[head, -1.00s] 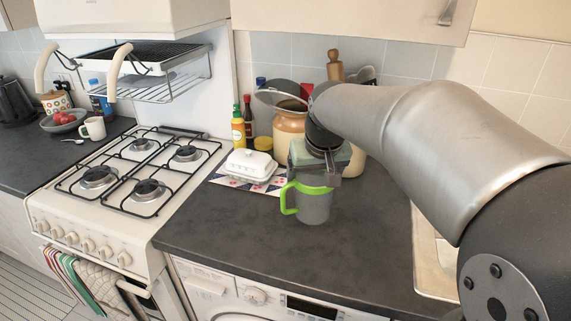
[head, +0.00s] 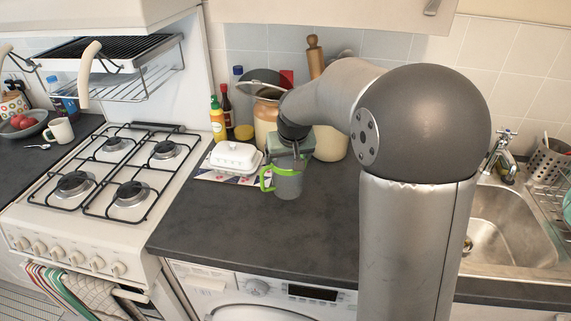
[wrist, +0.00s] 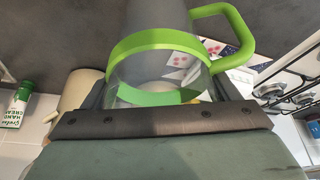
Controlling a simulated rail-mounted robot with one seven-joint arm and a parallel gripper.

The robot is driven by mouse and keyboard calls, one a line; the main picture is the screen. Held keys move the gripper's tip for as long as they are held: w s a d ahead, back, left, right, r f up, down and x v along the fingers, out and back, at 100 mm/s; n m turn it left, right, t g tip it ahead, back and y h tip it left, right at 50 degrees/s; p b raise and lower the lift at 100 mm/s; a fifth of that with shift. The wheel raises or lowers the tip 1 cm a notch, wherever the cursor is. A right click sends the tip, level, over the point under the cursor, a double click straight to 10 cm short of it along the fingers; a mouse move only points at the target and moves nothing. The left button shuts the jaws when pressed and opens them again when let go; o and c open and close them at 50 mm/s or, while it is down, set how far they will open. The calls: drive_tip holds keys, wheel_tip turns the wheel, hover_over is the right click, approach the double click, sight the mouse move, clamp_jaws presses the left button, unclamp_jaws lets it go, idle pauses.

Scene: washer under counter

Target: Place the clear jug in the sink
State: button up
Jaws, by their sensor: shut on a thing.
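The clear jug (head: 289,184) has a green handle and a green rim band. It is upright over the counter, just right of the white butter dish; I cannot tell whether its base touches the counter. My gripper (head: 286,160) is shut on the jug from above. In the wrist view the jug (wrist: 165,72) lies between the jaws, with its green handle to the upper right. The sink (head: 505,228) is at the right, a steel basin partly hidden behind my arm.
The white butter dish (head: 236,157) sits on a patterned mat left of the jug. Jars and bottles stand behind, along the wall. The tap (head: 503,152) rises behind the sink, and a dish rack (head: 553,190) is on the far right. The counter front is clear.

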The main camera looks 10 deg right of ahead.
drive_tip(key=x, duration=0.3)
drive_tip(key=shift+s, duration=0.2)
drive_tip(key=shift+f, duration=0.55)
drive_tip(key=shift+f, duration=0.1)
drive_tip(key=shift+f, duration=0.15)
drive_tip(key=o, duration=0.9)
drive_tip(key=shift+o, duration=0.2)
